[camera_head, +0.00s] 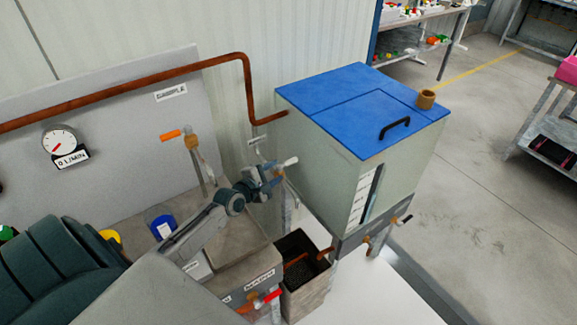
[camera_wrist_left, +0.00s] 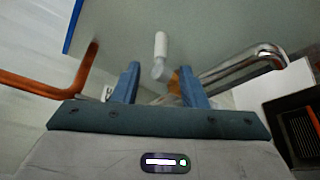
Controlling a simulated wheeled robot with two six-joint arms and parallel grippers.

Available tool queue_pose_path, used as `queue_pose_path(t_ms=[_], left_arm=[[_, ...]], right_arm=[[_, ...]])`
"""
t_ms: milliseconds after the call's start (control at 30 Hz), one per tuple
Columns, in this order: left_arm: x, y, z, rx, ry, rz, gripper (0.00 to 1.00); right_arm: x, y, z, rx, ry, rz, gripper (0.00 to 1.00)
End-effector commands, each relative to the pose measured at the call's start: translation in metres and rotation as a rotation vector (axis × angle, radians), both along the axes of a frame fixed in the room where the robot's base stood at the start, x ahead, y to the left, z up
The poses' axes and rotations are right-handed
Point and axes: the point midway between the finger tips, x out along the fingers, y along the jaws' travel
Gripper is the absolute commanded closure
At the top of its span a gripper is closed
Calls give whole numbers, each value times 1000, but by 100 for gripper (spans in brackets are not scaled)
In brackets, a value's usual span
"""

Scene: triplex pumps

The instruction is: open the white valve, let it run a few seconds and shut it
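The white valve handle (camera_head: 289,162) sticks out at the left side of the tank with the blue lid (camera_head: 340,92). In the left wrist view the white handle (camera_wrist_left: 161,45) points up, just beyond the fingertips and roughly midway between them. A metal pipe (camera_wrist_left: 240,65) runs off to the right beside it. My left gripper (camera_head: 277,172) is close to the handle; its two blue fingers also show in the left wrist view (camera_wrist_left: 158,78), apart with nothing between them. The valve body is partly hidden behind the gripper. My right gripper is not in view.
An orange-handled valve (camera_head: 171,134) and a red-handled valve (camera_head: 270,298) stand nearby. A copper pipe (camera_head: 140,84) runs along the wall to the tank. A round gauge (camera_head: 59,141) hangs above an L/MIN label. An open dark-lined box (camera_head: 308,290) sits below.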

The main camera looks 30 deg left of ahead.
Motion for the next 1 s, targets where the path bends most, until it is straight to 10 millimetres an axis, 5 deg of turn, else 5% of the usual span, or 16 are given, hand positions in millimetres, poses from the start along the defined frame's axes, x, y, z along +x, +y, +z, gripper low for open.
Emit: queue_pose_path(t_ms=[100,433,1000], left_arm=[[22,-2,-11,-1,-4,1,61],[66,-4,-19,2,-2,1,61],[79,-5,-18,2,2,1,65]], right_arm=[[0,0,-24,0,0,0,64],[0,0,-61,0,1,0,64],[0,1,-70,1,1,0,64]])
